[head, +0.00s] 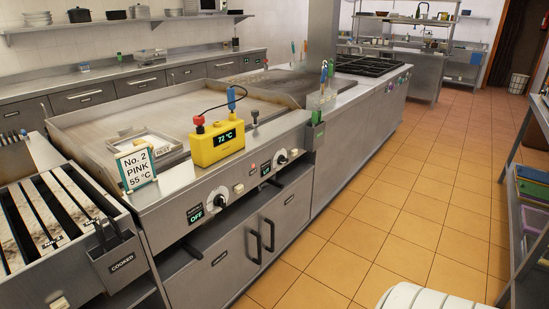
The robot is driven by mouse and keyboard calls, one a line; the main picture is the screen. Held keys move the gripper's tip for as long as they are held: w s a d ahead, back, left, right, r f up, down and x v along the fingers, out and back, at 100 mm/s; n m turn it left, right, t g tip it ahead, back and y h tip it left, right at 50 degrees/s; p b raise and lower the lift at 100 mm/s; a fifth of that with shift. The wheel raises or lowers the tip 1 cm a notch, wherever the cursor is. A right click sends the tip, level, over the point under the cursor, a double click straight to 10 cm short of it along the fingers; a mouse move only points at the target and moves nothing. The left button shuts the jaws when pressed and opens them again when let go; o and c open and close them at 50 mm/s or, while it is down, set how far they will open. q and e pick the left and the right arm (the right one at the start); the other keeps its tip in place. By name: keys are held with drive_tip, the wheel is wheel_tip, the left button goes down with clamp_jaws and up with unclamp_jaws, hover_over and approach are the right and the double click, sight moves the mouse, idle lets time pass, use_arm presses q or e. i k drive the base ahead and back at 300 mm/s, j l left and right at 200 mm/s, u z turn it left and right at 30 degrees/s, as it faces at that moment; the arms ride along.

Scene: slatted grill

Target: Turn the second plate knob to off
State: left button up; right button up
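The griddle's front panel (236,180) runs along the middle of the head view and carries two round knobs. The nearer knob (221,200) sits beside a small display (195,213) that reads OFF. The farther knob (281,158) is to its right along the panel, beside another small lit display (265,169) whose text is too small to read surely. The exact pointer angle of either knob is too small to tell. Neither of my grippers is in view.
A yellow thermometer box (216,144) reading about 72 °C and a sign (136,168) reading "No. 2 PINK 55 °C" stand above the panel. A cooked holder (115,262) is at left. Open tiled floor (370,215) lies right; a white ribbed object (430,298) is at bottom.

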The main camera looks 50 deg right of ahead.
sight(281, 160)
drive_tip(key=z, duration=1.65)
drive_tip(key=i+u, duration=0.1)
drive_tip(key=i, duration=0.35)
